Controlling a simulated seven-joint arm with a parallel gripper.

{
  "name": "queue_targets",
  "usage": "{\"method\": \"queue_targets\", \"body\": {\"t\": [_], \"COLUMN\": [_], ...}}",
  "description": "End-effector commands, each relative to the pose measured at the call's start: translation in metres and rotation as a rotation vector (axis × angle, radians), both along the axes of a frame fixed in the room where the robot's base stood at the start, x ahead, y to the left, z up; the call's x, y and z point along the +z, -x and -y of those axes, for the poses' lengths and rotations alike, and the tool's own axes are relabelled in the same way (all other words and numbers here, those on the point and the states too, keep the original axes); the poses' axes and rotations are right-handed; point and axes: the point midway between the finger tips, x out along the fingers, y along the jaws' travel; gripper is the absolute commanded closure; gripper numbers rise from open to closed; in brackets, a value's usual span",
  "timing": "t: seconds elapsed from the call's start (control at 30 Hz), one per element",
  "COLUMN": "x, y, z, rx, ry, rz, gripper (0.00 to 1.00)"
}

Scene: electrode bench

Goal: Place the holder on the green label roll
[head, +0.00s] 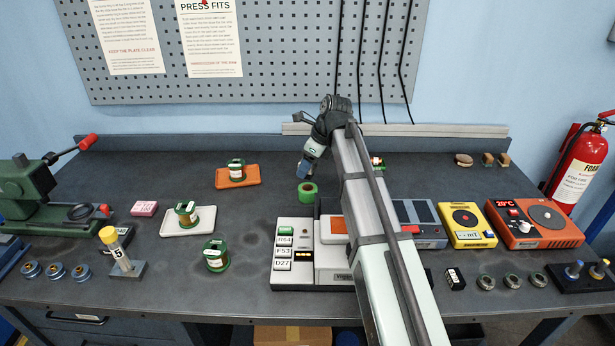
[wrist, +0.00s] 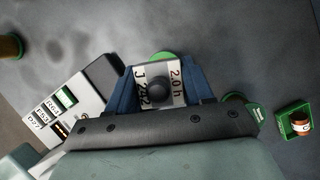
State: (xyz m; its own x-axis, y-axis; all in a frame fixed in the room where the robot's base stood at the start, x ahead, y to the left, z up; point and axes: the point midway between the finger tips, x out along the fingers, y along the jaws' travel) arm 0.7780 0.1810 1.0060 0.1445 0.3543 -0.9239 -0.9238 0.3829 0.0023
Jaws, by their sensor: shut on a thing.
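Similar green holders stand on an orange mat (head: 253,183), on a white tray (head: 173,231) and on the bare bench (head: 216,266). A yellow device (head: 453,240) stands right of my arm.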

Motion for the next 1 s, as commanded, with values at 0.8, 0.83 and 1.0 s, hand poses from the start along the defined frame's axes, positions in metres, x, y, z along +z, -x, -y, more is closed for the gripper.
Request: {"method": "queue_targets", "body": {"t": [0.8, 0.83, 1.0], "x": [-0.042, -0.042, -0.042], "y": [0.000, 0.000, 0.000], "z": [0.000, 0.000, 0.000], "rx": [0.001, 0.001, 0.001], "ry": [-0.001, -0.001, 0.000], "rz": [0.001, 0.001, 0.000], "gripper": [0.93, 0.93, 0.32]}}
